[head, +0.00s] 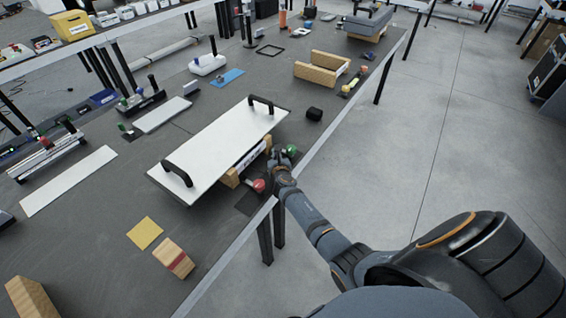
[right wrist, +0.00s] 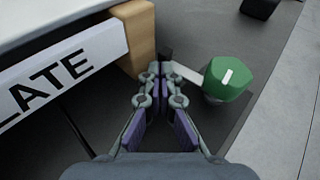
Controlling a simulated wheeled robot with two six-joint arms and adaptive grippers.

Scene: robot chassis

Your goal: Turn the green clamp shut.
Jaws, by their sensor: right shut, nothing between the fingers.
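The green clamp (head: 291,150) stands on the dark table at the right end of the white plate, near the table edge. In the right wrist view its green knob (right wrist: 228,78) has a white mark on top, and a pale bar (right wrist: 182,71) runs from it towards my fingertips. My right gripper (head: 277,160) is shut and empty beside the clamp. In the right wrist view my fingertips (right wrist: 161,72) lie left of the knob, close to the bar's end; contact is unclear. My left gripper is out of view.
A red knob (head: 258,185) stands near the gripper on the table edge side. The white plate (head: 215,150) with two black handles rests on wooden blocks (right wrist: 138,35). A black block (head: 314,114) lies beyond the clamp. Open floor (head: 420,150) lies right of the table.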

